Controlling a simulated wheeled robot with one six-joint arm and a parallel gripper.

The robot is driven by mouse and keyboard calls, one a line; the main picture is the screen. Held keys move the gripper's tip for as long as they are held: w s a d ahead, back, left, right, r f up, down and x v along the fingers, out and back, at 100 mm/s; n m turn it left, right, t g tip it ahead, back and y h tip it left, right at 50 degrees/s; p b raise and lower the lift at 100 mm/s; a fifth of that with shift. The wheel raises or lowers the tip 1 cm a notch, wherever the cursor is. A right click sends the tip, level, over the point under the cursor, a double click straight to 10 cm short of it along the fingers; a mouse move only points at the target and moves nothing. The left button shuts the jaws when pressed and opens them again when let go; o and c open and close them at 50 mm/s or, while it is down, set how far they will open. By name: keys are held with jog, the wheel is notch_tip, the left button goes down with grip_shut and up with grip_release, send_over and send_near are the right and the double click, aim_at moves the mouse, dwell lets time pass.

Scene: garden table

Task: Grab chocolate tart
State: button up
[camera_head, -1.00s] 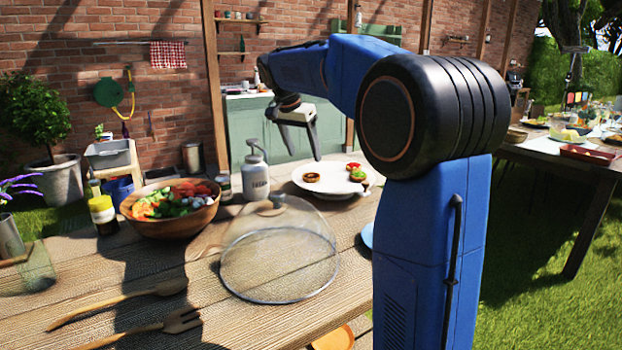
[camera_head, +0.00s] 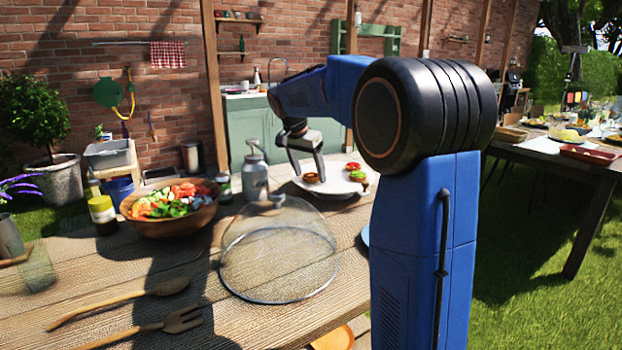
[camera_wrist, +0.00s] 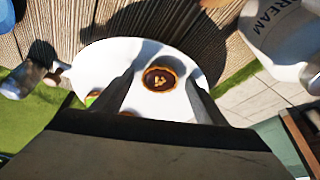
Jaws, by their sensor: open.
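The chocolate tart (camera_wrist: 160,79) is a small round tart with a brown crust, dark filling and pale bits on top. It sits on a white plate (camera_wrist: 95,63). In the head view the tart (camera_head: 311,178) is on the left part of the plate (camera_head: 337,190), just beside my gripper. My gripper (camera_head: 305,170) reaches down over the plate's left side. In the wrist view my gripper (camera_wrist: 157,97) is open, with its two fingers either side of the tart. I cannot tell whether the fingers touch it.
Two other tarts, one red-topped (camera_head: 352,167) and one green-topped (camera_head: 358,176), share the plate. A grey pump bottle (camera_head: 255,178) stands close left of it. A mesh dome (camera_head: 278,250) and a salad bowl (camera_head: 172,222) are nearer. Wooden cutlery (camera_head: 120,302) lies front left.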

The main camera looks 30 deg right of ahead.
jog(key=shift+c, duration=0.6)
jog(key=c, duration=1)
